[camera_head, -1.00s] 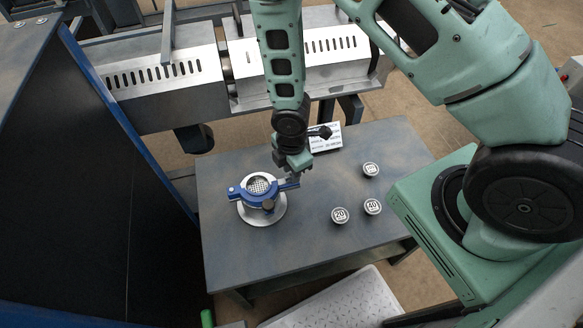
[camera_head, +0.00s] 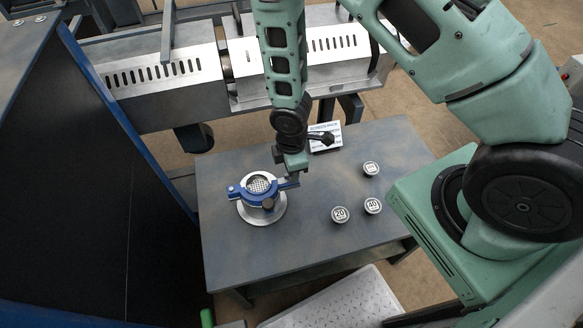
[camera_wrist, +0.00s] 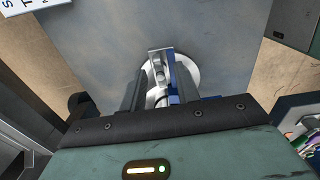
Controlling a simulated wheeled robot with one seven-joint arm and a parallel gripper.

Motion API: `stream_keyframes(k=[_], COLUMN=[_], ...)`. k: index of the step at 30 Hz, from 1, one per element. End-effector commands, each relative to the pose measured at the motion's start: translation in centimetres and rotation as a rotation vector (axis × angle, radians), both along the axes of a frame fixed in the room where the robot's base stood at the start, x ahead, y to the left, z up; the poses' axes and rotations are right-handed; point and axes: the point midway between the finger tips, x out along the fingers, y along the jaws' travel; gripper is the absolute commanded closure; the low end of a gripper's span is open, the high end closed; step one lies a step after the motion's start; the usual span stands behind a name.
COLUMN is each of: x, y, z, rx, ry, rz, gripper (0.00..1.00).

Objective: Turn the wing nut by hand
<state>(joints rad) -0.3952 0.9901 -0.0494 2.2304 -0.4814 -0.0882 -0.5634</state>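A blue ring clamp (camera_head: 238,190) sits around a round mesh screen (camera_head: 259,184) on a silver round base (camera_head: 270,216) on the table. My gripper (camera_head: 291,181) points down at the clamp's right end, where the wing nut is too small and covered to make out. In the wrist view my gripper (camera_wrist: 159,78) has its two dark fingers apart, one on each side of the silver fastener (camera_wrist: 158,70) and part of the blue clamp (camera_wrist: 176,88). I cannot see either finger clearly touching the metal.
Three round labelled discs (camera_head: 340,214) lie on the table (camera_head: 310,245) to the right of the clamp. A white sign (camera_head: 327,138) stands at the table's back edge. A dark panel (camera_head: 85,190) rises at the left, and a metal machine (camera_head: 165,80) stands behind.

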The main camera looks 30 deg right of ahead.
Motion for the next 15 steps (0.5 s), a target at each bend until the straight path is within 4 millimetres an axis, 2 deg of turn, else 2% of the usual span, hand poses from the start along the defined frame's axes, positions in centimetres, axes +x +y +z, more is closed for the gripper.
stream_keyframes(k=[7, 15], x=[0.0, 0.0], y=[0.0, 0.0], z=[0.4, 2.9], rx=[0.000, 0.001], ry=[0.000, 0.000], rz=[0.002, 0.003], gripper=[0.69, 0.69])
